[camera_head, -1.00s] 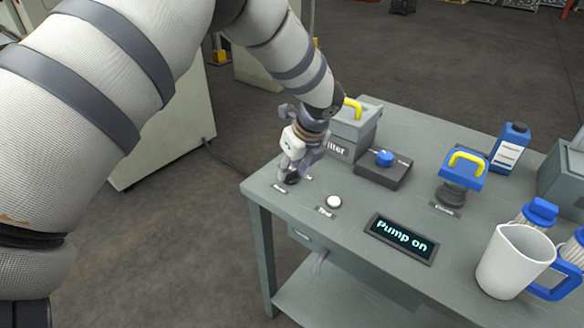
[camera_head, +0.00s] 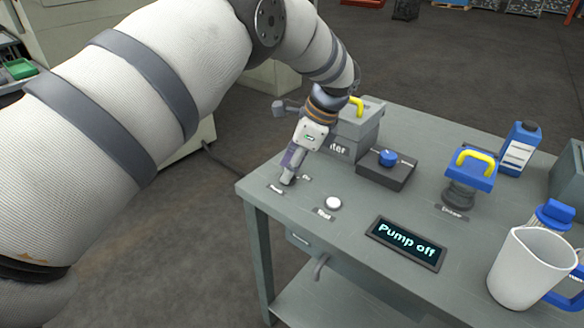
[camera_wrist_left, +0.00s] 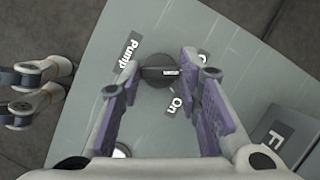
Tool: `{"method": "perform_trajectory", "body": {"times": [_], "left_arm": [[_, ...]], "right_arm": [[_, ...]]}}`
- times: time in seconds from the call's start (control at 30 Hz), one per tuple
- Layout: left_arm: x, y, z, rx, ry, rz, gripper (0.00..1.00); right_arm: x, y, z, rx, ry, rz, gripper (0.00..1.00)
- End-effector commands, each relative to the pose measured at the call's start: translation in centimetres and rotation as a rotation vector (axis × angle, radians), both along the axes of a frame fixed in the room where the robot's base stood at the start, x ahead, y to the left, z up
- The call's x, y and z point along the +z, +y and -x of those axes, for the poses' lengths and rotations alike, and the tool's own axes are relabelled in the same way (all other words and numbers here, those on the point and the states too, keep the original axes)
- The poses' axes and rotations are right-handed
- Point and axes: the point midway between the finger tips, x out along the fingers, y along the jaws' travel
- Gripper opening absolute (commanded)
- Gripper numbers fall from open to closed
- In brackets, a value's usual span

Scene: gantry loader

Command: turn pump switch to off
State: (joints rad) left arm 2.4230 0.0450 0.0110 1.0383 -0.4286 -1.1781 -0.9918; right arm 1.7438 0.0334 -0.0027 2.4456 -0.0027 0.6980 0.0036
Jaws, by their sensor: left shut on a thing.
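The pump switch (camera_wrist_left: 157,77) is a dark round knob with a pale pointer mark, on the grey bench top (camera_head: 330,222) near its left corner. In the left wrist view the pointer is turned to the right, between the "On" label (camera_wrist_left: 175,104) and another label partly hidden by a finger. My left gripper (camera_head: 288,180) points down at the switch, and its purple fingers are shut on the knob from both sides. In the head view the fingers mostly hide the knob. The display (camera_head: 405,242) reads "Pump off". My right gripper is not in view.
A white button (camera_head: 333,203) sits close to the switch. A grey filter box (camera_head: 358,135) with a yellow handle and a blue knob (camera_head: 388,158) on a dark block stand behind.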

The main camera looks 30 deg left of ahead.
Motion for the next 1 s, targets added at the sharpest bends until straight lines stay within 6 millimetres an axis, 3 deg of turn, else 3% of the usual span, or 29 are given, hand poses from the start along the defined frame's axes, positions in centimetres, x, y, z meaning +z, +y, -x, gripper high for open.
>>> {"method": "perform_trajectory", "body": {"times": [0.67, 0.7, 0.73, 0.77, 1.0], "left_arm": [[-0.16, -0.03, 0.04, 0.054, 0.002, 0.002, 0.04], [-0.15, -0.02, 0.04, 0.053, 0.002, 0.002, 0.41], [-0.15, -0.02, 0.04, 0.053, 0.003, 0.001, 0.47], [-0.14, -0.03, 0.04, 0.053, 0.003, 0.001, 0.52], [-0.06, 0.00, 0.00, 0.052, 0.001, 0.000, 0.52]], "right_arm": [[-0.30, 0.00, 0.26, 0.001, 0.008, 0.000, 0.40], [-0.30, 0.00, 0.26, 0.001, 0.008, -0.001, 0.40], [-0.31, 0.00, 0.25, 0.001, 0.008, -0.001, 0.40], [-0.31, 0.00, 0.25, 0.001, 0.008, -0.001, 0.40], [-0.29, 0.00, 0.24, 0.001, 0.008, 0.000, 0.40]]}}
